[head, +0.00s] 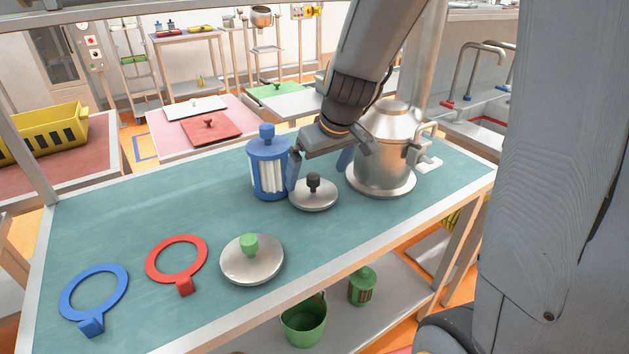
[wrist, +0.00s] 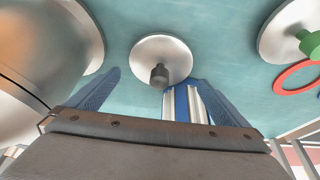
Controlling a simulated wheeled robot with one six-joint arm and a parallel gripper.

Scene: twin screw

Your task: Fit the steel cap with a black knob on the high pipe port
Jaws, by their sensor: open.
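The steel cap with a black knob (head: 314,197) lies flat on the green-topped table, knob up, between a blue canister and a steel vessel. In the wrist view the cap (wrist: 161,56) lies ahead of the fingers, its black knob roughly midway across the gap. My gripper (head: 319,172) is open and empty, with its blue fingers apart over the cap. It points down in the head view. The wrist view shows both fingers (wrist: 157,85) clear of the knob. I cannot make out the high pipe port for certain in either view.
The blue canister (head: 268,172) and steel vessel (head: 381,158) stand close on either side of my gripper. A steel lid with green knob (head: 252,263), a red ring (head: 151,259) and a blue ring (head: 66,303) lie front left. The table's back left (head: 130,215) is clear.

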